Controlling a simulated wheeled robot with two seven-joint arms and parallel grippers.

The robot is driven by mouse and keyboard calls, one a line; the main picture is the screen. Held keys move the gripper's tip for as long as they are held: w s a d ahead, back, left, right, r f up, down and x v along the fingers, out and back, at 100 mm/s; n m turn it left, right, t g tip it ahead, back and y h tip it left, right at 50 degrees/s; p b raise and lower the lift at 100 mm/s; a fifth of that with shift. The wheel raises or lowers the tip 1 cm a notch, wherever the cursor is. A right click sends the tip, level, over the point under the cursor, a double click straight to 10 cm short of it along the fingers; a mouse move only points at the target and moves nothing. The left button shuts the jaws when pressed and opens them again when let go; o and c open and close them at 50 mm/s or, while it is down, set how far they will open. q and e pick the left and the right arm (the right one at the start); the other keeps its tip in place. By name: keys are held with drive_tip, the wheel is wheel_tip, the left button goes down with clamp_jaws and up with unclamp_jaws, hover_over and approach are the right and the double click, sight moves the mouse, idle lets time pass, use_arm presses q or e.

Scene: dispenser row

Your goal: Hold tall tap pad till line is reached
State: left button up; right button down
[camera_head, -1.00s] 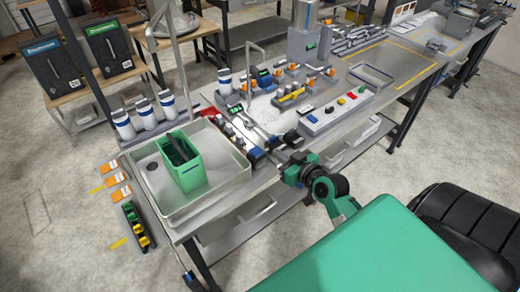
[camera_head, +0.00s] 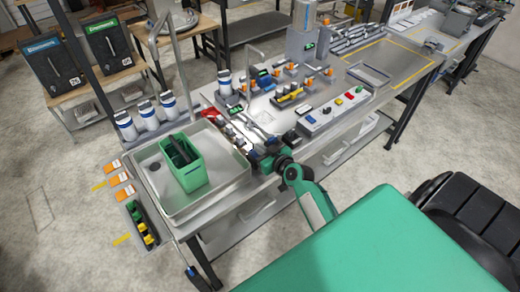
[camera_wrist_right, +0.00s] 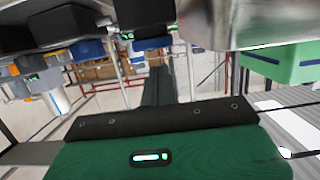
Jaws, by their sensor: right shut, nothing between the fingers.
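The tall tap (camera_head: 158,45) is a grey arched pipe standing behind the metal tray (camera_head: 240,180) on the left of the bench. A green open container (camera_head: 188,172) stands upright in the tray; a dark shape shows inside it, and no line or liquid level can be made out. My right gripper (camera_head: 256,152) is shut and empty, beside the tray's right edge, near small bench-front parts. In the right wrist view its dark fingers (camera_wrist_right: 156,75) point towards dark blocks with blue undersides (camera_wrist_right: 152,42). Whether it touches a pad cannot be told. My left gripper is out of view.
White bottles (camera_head: 147,112) stand behind the tray. A thinner tap (camera_head: 248,65) and a control box with coloured buttons (camera_head: 333,112) stand farther right. Orange-and-white cards (camera_head: 120,180) lie left of the tray. The yellow-outlined bench area (camera_head: 395,58) is largely clear.

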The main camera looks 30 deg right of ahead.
drive_tip(key=shift+f, duration=0.8)
drive_tip(key=shift+f, duration=0.1)
